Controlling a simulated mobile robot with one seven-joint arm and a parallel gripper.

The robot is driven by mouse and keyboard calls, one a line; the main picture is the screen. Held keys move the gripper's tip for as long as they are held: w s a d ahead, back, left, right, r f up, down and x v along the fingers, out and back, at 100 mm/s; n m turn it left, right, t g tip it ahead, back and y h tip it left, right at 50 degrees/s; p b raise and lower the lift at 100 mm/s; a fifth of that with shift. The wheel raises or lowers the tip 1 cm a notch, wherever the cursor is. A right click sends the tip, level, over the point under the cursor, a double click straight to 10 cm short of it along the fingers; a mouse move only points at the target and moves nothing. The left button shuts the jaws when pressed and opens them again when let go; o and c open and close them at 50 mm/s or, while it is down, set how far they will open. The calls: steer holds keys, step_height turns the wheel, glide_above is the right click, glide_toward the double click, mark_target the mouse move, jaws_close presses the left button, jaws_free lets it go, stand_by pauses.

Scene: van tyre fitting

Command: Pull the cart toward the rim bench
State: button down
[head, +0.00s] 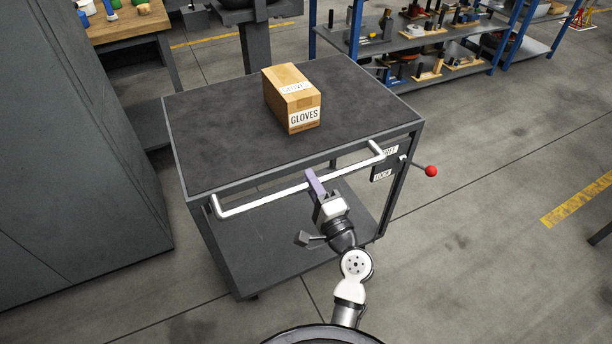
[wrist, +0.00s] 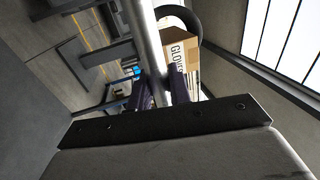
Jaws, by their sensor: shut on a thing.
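The cart (head: 215,140) is a dark grey two-level trolley with a black mat on top, in the middle of the head view. Its white bar handle (head: 265,199) runs along the near side; it also shows in the wrist view (wrist: 146,35). My gripper (head: 315,186) is shut on the handle near its middle, with the purple fingers on either side of the bar. In the wrist view the bar passes between the fingers (wrist: 158,92). A red-knobbed lever (head: 431,171) sticks out at the cart's right corner beside a plate with a "LOCK" label (head: 382,176). No bench is clearly identifiable as the rim bench.
A cardboard "GLOVES" box (head: 305,118) stands on the cart top; it also shows in the wrist view (wrist: 186,50). A tall grey cabinet (head: 75,150) stands close on the left. A wooden-topped bench (head: 130,25) and blue-framed shelves (head: 400,50) stand behind.

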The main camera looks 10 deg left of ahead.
steer(key=shift+s+d, duration=0.15)
steer(key=shift+s, duration=0.05)
steer(key=c, duration=1.3)
jaws_free()
steer(key=shift+c, duration=0.2)
